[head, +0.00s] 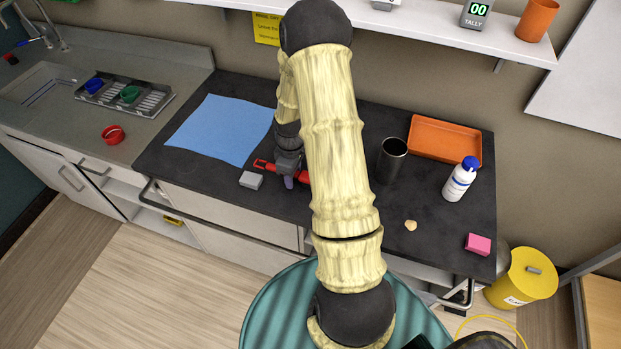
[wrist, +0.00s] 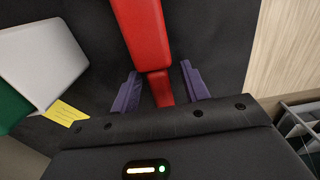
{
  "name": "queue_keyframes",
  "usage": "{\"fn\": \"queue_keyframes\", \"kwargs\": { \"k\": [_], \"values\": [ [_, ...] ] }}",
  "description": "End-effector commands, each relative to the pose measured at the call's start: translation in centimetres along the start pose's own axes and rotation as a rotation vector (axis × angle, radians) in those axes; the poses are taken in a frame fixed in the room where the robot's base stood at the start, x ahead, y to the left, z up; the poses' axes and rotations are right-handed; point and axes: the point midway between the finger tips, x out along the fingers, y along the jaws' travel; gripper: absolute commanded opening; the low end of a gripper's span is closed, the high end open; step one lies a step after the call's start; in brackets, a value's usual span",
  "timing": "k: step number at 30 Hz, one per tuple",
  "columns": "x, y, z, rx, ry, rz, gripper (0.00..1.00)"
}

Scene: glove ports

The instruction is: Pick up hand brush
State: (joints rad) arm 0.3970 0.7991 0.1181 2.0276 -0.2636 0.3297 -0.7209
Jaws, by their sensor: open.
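The hand brush is red. In the head view its handle end (head: 263,165) lies on the dark worktop, and a wider red part shows right of my gripper (head: 289,182), partly hidden by my arm. In the wrist view the red brush (wrist: 146,35) runs down between the two purple fingers of my gripper (wrist: 160,75). The fingers are open, one on each side of its narrow part, with a gap on both sides. Its bristles cannot be made out.
A grey block (head: 251,180) lies close by on the left. A blue cloth (head: 218,130) lies behind it. To the right stand a dark cup (head: 391,160), an orange tray (head: 445,157), a white bottle (head: 459,182) and a pink block (head: 478,244). The worktop's front edge is near.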

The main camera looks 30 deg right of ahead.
Motion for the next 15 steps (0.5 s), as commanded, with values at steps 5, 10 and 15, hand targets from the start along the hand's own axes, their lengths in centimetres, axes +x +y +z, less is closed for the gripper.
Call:
{"fn": "queue_keyframes", "kwargs": {
  "k": [5,10,15],
  "values": [
    [0.04,0.04,0.00,0.000,0.000,0.001,0.45],
    [0.03,0.04,0.00,0.000,0.000,0.001,0.45],
    [0.02,0.05,0.00,0.000,0.000,0.001,0.45]
  ]
}}
